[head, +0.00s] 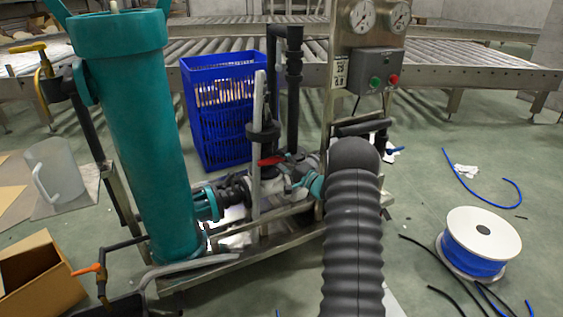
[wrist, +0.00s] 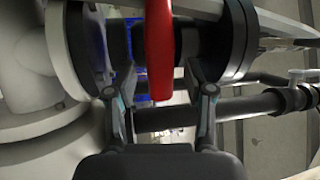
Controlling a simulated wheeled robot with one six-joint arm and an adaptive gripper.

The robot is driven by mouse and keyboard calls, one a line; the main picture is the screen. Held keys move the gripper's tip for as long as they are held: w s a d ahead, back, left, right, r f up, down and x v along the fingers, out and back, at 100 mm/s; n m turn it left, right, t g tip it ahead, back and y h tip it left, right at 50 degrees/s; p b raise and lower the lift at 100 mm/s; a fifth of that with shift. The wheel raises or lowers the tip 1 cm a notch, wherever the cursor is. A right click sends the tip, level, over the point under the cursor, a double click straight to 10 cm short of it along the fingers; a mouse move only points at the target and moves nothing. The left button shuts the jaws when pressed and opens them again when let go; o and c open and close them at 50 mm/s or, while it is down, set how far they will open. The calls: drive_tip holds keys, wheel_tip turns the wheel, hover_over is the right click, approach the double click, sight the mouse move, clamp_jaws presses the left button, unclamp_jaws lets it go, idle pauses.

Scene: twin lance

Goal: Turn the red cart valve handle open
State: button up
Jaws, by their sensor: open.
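The red valve handle (head: 270,161) sits on the dark pipework of the cart, just right of the upright pale grey post. In the wrist view the red handle (wrist: 159,50) is a broad bar coming down from the top edge. My gripper (wrist: 160,95) is open, with one finger on each side of the handle's lower end. Gaps show between the handle and both fingers. How deep the handle sits between them cannot be told. In the head view my dark ribbed arm rises right of the valve and hides part of the cart.
A tall teal cylinder (head: 130,130) stands on the cart, left of the valve. A blue crate (head: 215,135) is behind. A control box (head: 375,71) with gauges above it is at upper right. A blue cable spool (head: 480,243) and loose cables lie on the floor at right.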

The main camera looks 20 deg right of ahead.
clamp_jaws()
drive_tip(key=shift+r, duration=0.1)
drive_tip(key=n+p, duration=0.1)
drive_tip(key=r+n+g, duration=0.1)
drive_tip(key=n+p, duration=0.1)
drive_tip(key=n, duration=0.1)
drive_tip(key=shift+r+g+p, duration=0.25)
drive_tip(key=shift+g+p, duration=0.05)
drive_tip(key=shift+g, duration=0.1)
drive_tip(key=n+p, duration=0.1)
drive_tip(key=n+g+p, duration=0.1)
drive_tip(key=r+n+h+p, duration=0.1)
drive_tip(key=n, duration=0.1)
drive_tip(key=shift+a+g, duration=0.3)
drive_tip(key=shift+a, duration=0.1)
drive_tip(key=n+h+p, duration=0.1)
drive_tip(key=a+n+g+h, duration=0.1)
drive_tip(key=n, duration=0.1)
drive_tip(key=shift+r+n+p, duration=0.3)
drive_tip(key=shift+r+p, duration=0.05)
drive_tip(key=shift+p, duration=0.05)
drive_tip(key=shift+a+n+g+h+b, duration=0.2)
drive_tip(key=shift+a+n+h, duration=0.1)
drive_tip(key=shift+n+h, duration=0.4)
drive_tip(key=shift+a+n+g+h+b, duration=0.15)
drive_tip(key=shift+a+n+h, duration=0.2)
drive_tip(key=shift+n, duration=0.55)
